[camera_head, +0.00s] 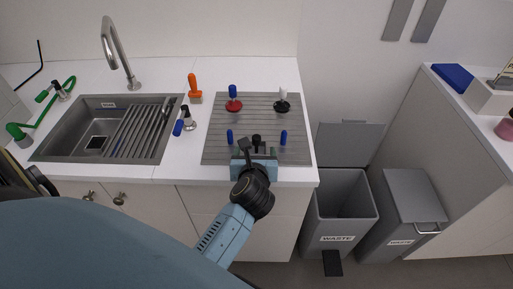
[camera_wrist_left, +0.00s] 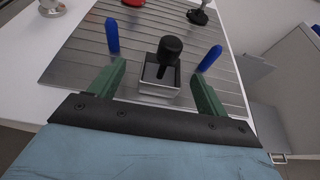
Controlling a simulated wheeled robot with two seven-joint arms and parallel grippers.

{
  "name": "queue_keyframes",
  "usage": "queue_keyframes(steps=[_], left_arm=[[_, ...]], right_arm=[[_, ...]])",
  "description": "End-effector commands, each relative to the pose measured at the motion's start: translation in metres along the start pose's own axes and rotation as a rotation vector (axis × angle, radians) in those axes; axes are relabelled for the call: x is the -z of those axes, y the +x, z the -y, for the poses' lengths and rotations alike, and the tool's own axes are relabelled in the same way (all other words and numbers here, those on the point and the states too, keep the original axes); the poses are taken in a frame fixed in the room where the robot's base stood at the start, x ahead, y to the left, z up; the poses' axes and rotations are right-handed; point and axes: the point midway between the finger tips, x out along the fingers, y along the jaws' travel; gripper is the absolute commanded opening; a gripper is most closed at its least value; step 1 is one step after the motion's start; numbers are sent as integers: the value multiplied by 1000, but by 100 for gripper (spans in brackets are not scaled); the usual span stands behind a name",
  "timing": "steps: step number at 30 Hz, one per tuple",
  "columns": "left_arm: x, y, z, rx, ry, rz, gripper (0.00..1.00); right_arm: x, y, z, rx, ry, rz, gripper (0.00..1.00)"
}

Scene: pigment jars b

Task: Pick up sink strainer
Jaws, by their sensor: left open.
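The sink strainer (camera_head: 256,141) has a black knob and a small square metal base. It stands upright near the front edge of the ribbed grey drainboard (camera_head: 225,115). The wrist view shows its knob and square base (camera_wrist_left: 160,72) clearly. In the wrist view the left gripper (camera_wrist_left: 161,48) has clear gaps between the strainer and both fingers, and holds nothing. My right gripper is not in view.
A red-based stopper (camera_head: 234,104) and a black-based one (camera_head: 282,104) stand farther back on the drainboard. Grey waste bins (camera_head: 341,197) stand right of the counter.

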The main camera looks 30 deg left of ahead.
Motion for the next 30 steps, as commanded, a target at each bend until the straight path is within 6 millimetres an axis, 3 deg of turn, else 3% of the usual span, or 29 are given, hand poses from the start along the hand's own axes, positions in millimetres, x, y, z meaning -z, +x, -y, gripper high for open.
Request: queue_keyframes(steps=[9, 18, 30], left_arm=[[0, 43, 4, 0, 1, 1, 76], [0, 47, 4, 0, 0, 1, 76], [0, 47, 4, 0, 1, 1, 24]], right_arm=[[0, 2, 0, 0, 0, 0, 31], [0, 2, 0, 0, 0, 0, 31], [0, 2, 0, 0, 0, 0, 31]])
